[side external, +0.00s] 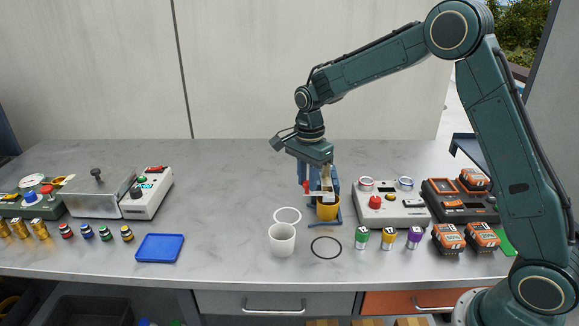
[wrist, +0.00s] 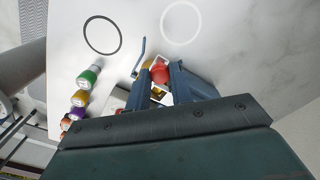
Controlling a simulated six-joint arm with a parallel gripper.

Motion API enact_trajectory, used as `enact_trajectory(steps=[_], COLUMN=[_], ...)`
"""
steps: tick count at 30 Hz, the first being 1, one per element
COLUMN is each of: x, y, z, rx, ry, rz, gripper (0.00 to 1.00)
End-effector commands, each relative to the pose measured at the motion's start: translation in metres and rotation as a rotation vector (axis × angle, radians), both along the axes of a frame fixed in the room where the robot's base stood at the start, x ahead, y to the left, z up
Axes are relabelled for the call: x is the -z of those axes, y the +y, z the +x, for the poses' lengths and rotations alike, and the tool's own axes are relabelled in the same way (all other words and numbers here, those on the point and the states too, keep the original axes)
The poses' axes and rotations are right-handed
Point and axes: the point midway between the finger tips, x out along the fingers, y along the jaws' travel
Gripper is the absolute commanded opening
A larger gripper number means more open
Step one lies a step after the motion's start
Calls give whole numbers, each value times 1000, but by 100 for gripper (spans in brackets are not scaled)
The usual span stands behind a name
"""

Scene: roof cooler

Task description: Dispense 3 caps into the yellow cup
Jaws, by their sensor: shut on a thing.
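A yellow edge, probably the cup (wrist: 145,73), shows just beyond the fingers. I cannot make out any caps; the gripper hides much of the dispenser.
A white cup (side external: 282,240) stands at front left, near a white ring (side external: 287,214) and a black ring (side external: 326,248). Green, yellow and purple small containers (side external: 388,239) and a control box (side external: 389,208) are to the right. A blue tray (side external: 159,248) lies left.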

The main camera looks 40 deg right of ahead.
Motion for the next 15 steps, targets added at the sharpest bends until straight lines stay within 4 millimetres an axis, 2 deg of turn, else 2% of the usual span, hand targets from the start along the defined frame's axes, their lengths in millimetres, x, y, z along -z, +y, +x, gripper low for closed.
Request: enact_trajectory(steps=[11,12,15], x=[-1,-1,-1], y=[6,6,6], z=[-5,-6,-5], rx=[-5,-6,-6], ry=[4,4,3], rz=[2,3,2], gripper=[0,26,44])
